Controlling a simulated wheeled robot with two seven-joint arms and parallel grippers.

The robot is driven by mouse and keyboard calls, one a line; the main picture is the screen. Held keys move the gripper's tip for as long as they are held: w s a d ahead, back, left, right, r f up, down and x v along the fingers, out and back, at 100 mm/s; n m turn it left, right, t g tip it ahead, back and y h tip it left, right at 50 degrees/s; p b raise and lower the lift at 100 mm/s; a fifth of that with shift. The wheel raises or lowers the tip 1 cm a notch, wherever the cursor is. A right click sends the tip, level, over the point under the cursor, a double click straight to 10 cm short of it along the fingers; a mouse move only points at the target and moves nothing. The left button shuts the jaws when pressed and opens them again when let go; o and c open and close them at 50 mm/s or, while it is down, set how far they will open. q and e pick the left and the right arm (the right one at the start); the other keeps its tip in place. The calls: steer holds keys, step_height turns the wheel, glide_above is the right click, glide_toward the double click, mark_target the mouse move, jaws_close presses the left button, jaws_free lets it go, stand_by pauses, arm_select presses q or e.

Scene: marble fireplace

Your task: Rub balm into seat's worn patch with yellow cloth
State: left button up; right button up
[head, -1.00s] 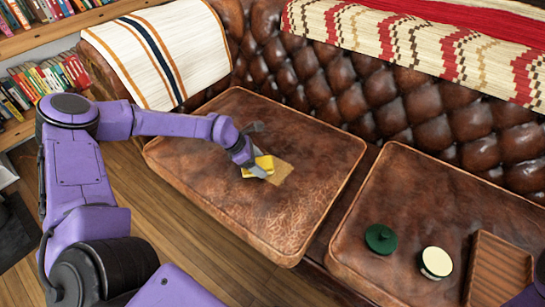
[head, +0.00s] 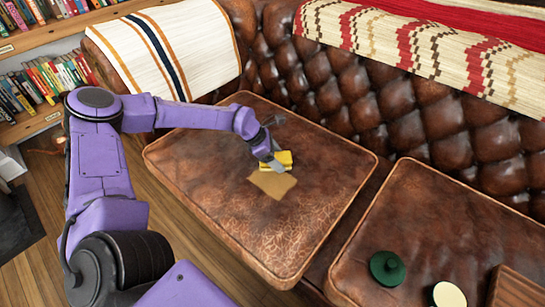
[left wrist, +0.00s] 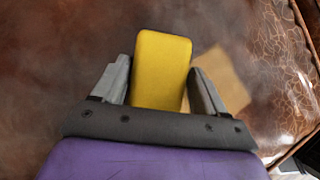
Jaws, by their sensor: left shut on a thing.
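My left gripper (head: 272,160) is shut on a folded yellow cloth (head: 284,158) low over the left brown leather seat cushion (head: 190,175). The tan worn patch (head: 270,185) lies in the middle of that cushion. The cloth is at the patch's far edge, toward the backrest, and most of the patch shows. In the left wrist view the cloth (left wrist: 160,65) stands between the two grey fingers, and part of the patch (left wrist: 228,78) shows behind the right finger. I cannot tell if the cloth touches the leather. My right gripper is out of view.
On the right cushion (head: 420,215) are a dark green round lid (head: 386,268), a pale-topped round tin (head: 449,296) and a wooden tray (head: 515,288), partly cut off. The tufted backrest (head: 345,95) rises behind. A striped throw (head: 195,45) covers the left arm.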

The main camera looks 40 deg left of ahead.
arm_select(q)
step_height(320, 180, up, 4)
steer(key=shift+s+d+p, duration=0.1)
steer(key=shift+s+p, duration=0.05)
steer(key=shift+p, duration=0.55)
steer(key=shift+r+p, duration=1.25)
steer(key=shift+r, duration=0.7)
